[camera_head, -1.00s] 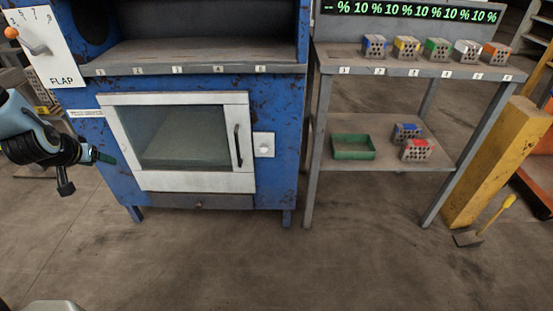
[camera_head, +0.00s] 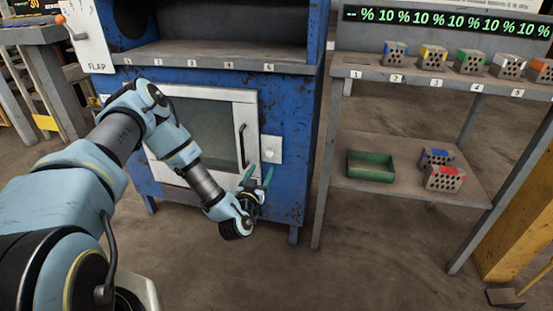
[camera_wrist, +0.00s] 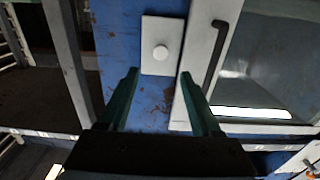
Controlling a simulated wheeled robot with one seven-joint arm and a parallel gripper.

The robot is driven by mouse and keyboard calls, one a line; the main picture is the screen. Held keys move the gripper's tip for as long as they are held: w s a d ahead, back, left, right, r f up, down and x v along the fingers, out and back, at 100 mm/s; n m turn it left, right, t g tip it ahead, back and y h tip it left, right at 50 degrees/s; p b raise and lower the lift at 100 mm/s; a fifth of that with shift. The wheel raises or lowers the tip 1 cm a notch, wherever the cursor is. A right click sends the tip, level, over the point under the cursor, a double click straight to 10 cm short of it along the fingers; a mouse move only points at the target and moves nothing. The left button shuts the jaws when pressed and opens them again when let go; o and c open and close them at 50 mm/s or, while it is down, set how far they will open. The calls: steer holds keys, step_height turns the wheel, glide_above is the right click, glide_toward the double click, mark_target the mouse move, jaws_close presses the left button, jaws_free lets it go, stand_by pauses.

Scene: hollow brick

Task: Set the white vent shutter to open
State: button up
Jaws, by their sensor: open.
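I cannot tell for certain which part is the white vent shutter. A white plate (camera_head: 271,149) with a round white knob is on the blue cabinet front, right of the oven door. The plate also shows in the wrist view (camera_wrist: 161,46), with its knob ahead of the fingertips. A white panel marked FLAP (camera_head: 90,42), with an orange-tipped lever (camera_head: 61,20), is at the cabinet's upper left. My gripper (camera_head: 257,175) is low before the cabinet, just below the plate in the picture. Its green fingers (camera_wrist: 159,75) are apart and empty.
The white-framed oven door (camera_head: 208,134) with a dark handle (camera_head: 243,146) is shut beside the plate. A grey shelf table (camera_head: 420,82) with several bricks stands right. It carries a green tray (camera_head: 371,178) on its lower shelf. Floor before the cabinet is clear.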

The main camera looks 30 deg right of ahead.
mark_target(269, 154)
steer(key=x, duration=0.9)
steer(key=shift+w+d, duration=0.25)
steer(key=shift+w, duration=0.05)
steer(key=shift+c, duration=0.3)
jaws_close()
stand_by(0.7)
